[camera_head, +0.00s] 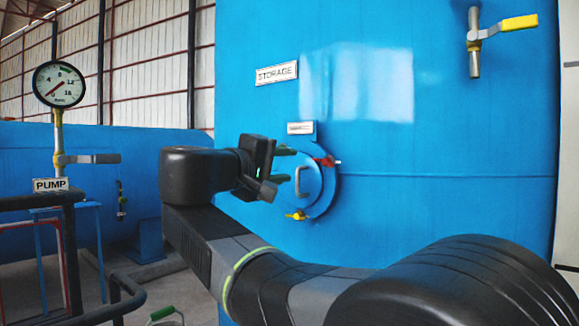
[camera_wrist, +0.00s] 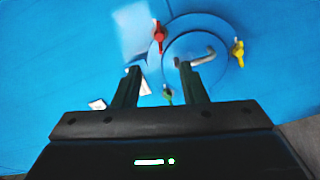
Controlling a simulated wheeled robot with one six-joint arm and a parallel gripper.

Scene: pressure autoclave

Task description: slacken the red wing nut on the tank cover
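The red wing nut (camera_head: 328,161) sits on the right rim of the round blue tank cover (camera_head: 312,184). In the wrist view the red wing nut (camera_wrist: 159,37) is at the cover's upper left edge, beyond the fingertips. The cover (camera_wrist: 190,45) has a grey handle (camera_wrist: 197,60). A yellow wing nut (camera_head: 297,215) is at the cover's lower edge, and a green one (camera_wrist: 167,94) shows between the fingers in the wrist view. My gripper (camera_head: 289,165) is in front of the cover, to the left of the red nut. Its fingers (camera_wrist: 160,71) are apart with nothing held between them.
The large blue storage tank (camera_head: 450,130) fills the background. A STORAGE label (camera_head: 276,73) is above the cover. A yellow-handled valve (camera_head: 497,30) is high on the right. A pressure gauge (camera_head: 59,84) and railing (camera_head: 72,250) stand at left.

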